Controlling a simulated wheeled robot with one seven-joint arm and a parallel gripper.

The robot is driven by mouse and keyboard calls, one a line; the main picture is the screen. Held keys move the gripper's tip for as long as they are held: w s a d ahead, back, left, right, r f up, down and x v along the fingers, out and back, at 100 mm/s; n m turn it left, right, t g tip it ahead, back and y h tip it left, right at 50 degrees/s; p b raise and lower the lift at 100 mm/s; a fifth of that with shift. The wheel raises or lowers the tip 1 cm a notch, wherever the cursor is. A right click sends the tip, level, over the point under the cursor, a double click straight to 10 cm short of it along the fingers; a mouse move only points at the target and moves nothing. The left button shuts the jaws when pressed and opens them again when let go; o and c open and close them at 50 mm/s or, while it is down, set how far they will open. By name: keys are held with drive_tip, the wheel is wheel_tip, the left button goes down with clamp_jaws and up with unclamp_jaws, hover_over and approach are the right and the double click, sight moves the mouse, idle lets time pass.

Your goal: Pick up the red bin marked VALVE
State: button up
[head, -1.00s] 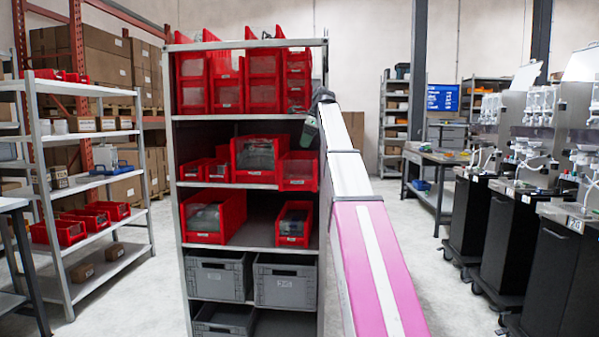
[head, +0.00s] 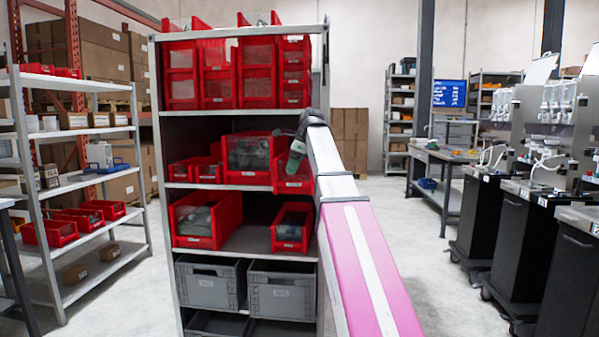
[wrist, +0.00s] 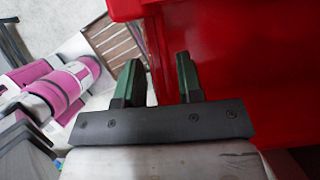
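Several red bins sit on the grey shelf rack in the head view. Their labels are too small to read, so I cannot tell which is marked VALVE. My gripper (head: 296,155) is at the red bin (head: 294,186) at the right end of the second shelf and hides part of its upper side. In the wrist view my gripper (wrist: 161,80) has its two green fingers apart, with nothing clearly held. A red bin wall (wrist: 245,65) fills the right of that view, and its edge shows in the gap between the fingers. I cannot tell whether they touch it.
The rack (head: 160,100) has more red bins above and below, and grey crates (head: 283,290) at the bottom. A side shelf (head: 105,262) stands at left, dispensers on black cabinets (head: 495,235) at right.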

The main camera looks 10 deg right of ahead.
drive_tip(key=shift+f, duration=0.1)
idle(0.3)
clamp_jaws()
drive_tip(key=shift+r, duration=0.2)
